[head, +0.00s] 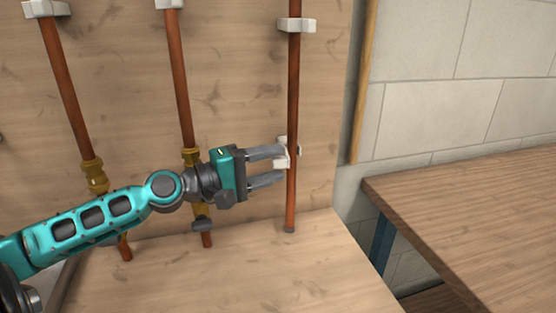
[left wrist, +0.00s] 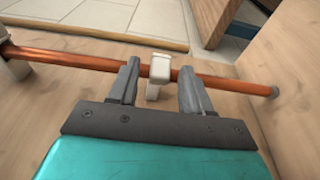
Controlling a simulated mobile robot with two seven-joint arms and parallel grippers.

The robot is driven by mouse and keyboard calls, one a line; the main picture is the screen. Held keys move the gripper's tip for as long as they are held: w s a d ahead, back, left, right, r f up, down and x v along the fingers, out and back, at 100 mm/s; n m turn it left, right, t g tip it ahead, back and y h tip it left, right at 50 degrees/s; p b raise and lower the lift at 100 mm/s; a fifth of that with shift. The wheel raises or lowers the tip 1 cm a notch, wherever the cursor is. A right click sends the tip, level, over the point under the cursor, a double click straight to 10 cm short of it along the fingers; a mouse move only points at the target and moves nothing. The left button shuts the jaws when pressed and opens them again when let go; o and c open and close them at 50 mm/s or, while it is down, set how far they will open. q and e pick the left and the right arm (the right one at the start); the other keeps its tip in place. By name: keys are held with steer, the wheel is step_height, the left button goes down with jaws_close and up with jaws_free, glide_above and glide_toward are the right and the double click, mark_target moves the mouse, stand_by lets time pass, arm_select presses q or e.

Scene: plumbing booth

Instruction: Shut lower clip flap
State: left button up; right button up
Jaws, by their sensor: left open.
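The lower clip (head: 283,160) is a small white piece on the right-hand copper pipe (head: 293,100), low on the wooden board. In the left wrist view its white flap (left wrist: 159,68) stands up beside the pipe (left wrist: 225,83) and appears not closed over it; the hinge is unclear. My left gripper (head: 284,166) is open and points right at this clip. Its two grey fingers (left wrist: 160,74) lie on either side of the flap, with gaps showing and nothing gripped. The fingers partly hide the clip in the head view. My right gripper is not in view.
An upper white clip (head: 296,25) holds the same pipe higher up. Two more copper pipes with brass valves (head: 190,157) stand to the left, behind my left arm. A wooden bench (head: 470,200) is at the right. The wooden floor panel (head: 240,265) below is clear.

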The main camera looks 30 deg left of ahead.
arm_select(q)
steer(key=shift+w+d+r, duration=0.1)
steer(key=shift+w+d, duration=0.2)
steer(key=shift+w, duration=0.3)
steer(key=shift+w+d, duration=0.15)
steer(key=shift+w, duration=0.1)
